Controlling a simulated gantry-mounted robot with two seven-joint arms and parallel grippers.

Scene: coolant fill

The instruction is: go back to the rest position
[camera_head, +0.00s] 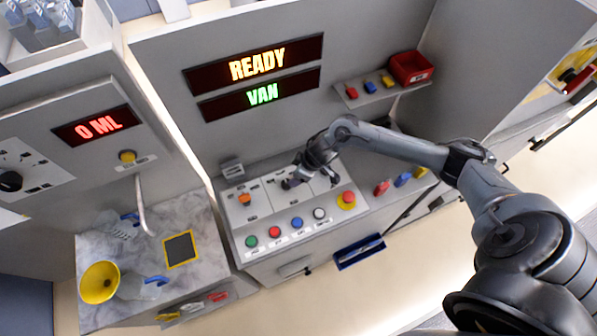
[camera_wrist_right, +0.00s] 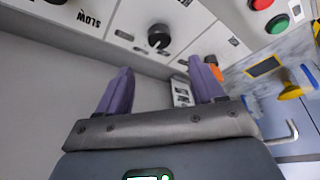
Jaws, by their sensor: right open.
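My right gripper (camera_head: 305,177) is over the sloped control panel (camera_head: 262,222), with its arm reaching in from the right. In the right wrist view the two purple fingers of this gripper (camera_wrist_right: 163,78) are spread apart, with nothing between them. A black knob (camera_wrist_right: 159,37) on the panel shows beyond the gap between the fingertips, apart from them. In the head view a dark knob (camera_head: 287,184) sits beside the gripper, partly hard to make out. My left gripper is in neither view.
The panel carries an orange switch (camera_head: 245,199), a green button (camera_head: 251,241) and a red-on-yellow button (camera_head: 347,199). Above hang the READY display (camera_head: 257,64) and a shelf with a red bin (camera_head: 410,68). A marble counter (camera_head: 205,235) with a jug and yellow funnel (camera_head: 99,282) stands left.

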